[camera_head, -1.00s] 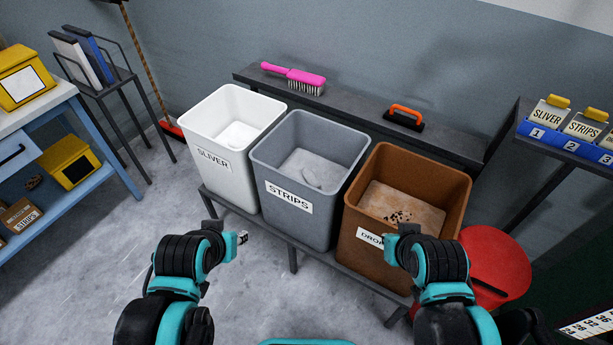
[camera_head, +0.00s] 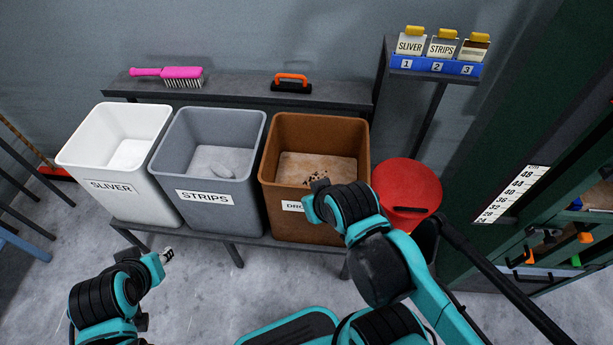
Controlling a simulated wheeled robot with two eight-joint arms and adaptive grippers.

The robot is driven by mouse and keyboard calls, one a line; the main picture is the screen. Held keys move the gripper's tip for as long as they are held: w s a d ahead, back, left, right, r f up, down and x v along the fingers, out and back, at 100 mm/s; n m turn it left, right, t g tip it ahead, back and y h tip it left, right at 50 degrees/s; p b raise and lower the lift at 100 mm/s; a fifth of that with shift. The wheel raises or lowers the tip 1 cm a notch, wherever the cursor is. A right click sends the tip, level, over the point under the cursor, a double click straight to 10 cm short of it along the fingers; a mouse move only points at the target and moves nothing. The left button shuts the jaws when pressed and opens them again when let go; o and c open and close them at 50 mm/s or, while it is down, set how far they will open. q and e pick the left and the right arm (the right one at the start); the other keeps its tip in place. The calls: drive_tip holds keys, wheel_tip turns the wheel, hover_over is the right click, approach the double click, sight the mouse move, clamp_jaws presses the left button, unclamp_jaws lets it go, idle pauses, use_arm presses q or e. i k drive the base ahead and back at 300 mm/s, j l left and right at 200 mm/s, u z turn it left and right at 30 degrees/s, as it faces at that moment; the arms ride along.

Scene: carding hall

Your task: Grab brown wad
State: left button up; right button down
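I cannot make out a distinct brown wad. The brown bin (camera_head: 283,160) holds a flat beige layer with dark specks (camera_head: 316,179) on it; its front label is partly hidden by my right arm. The grey STRIPS bin (camera_head: 170,160) holds a pale grey wad (camera_head: 221,169). The white SLIVER bin (camera_head: 80,160) holds white material (camera_head: 128,154). My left gripper (camera_head: 168,256) is low in front of the bins, above the floor and apart from them; its opening is too small to tell.
The bins stand on a dark bench. A shelf behind holds a pink brush (camera_head: 170,73) and an orange-handled tool (camera_head: 291,84). A red round lid (camera_head: 406,185) is right of the brown bin. A blue card rack (camera_head: 436,66) and green machine frame stand at right.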

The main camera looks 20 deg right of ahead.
sight(323, 174)
drive_tip(key=k+l+z, duration=0.1)
drive_tip(key=l, duration=0.6)
drive_tip(key=k+l+z, duration=0.1)
drive_tip(key=l, duration=0.6)
drive_tip(key=k+l+z, duration=0.15)
drive_tip(key=l, duration=0.55)
